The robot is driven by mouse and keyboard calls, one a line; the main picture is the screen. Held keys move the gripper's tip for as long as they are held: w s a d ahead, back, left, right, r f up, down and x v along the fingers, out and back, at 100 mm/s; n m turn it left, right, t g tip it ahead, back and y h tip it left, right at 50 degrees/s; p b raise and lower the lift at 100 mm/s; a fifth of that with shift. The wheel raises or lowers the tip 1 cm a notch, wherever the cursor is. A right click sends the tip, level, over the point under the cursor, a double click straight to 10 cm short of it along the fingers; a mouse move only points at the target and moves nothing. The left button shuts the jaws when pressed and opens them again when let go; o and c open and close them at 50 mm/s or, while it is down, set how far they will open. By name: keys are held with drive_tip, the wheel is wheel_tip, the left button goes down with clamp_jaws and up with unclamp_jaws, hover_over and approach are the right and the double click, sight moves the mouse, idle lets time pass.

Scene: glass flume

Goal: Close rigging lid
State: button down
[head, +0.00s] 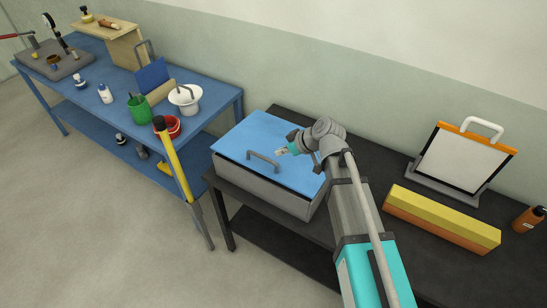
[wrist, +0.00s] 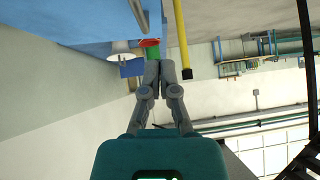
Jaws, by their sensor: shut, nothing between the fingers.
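The rigging box (head: 265,189) is a grey box on the black table, with a flat blue lid (head: 240,135) over its top. A grey bar handle (head: 263,157) stands on the lid near its front edge. A dark line runs between the lid's front edge and the box wall; I cannot tell whether the lid sits fully down. My gripper (head: 281,152) is over the lid, just right of the handle. I cannot tell whether it touches the lid. In the wrist view its fingers (wrist: 160,70) are together with nothing between them.
Right of the box are a yellow-and-orange block (head: 440,217), a framed white panel (head: 465,160) and an orange bottle (head: 529,218). Left is a blue bench (head: 215,100) with a green cup (head: 139,109), red bowl (head: 168,127) and white bowl (head: 187,97).

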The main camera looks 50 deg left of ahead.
drive_tip(key=b, duration=0.7)
hover_over(265, 174)
drive_tip(key=a, duration=0.2)
drive_tip(key=f, duration=0.7)
drive_tip(key=shift+w+f, duration=0.2)
drive_tip(key=shift+s+d+f+b, duration=0.1)
drive_tip(key=shift+d+f+b, duration=0.1)
drive_tip(key=shift+f+b, duration=0.8)
drive_tip(key=shift+s+f+b, duration=0.1)
drive_tip(key=shift+f+b, duration=0.6)
drive_tip(key=shift+b, duration=0.05)
drive_tip(key=shift+f, duration=0.1)
drive_tip(key=f+b, duration=0.4)
drive_tip(key=shift+s+d, duration=0.1)
drive_tip(key=shift+s, duration=0.15)
drive_tip(key=shift+s+d, duration=0.1)
drive_tip(key=shift+d, duration=0.1)
drive_tip(key=shift+r, duration=0.25)
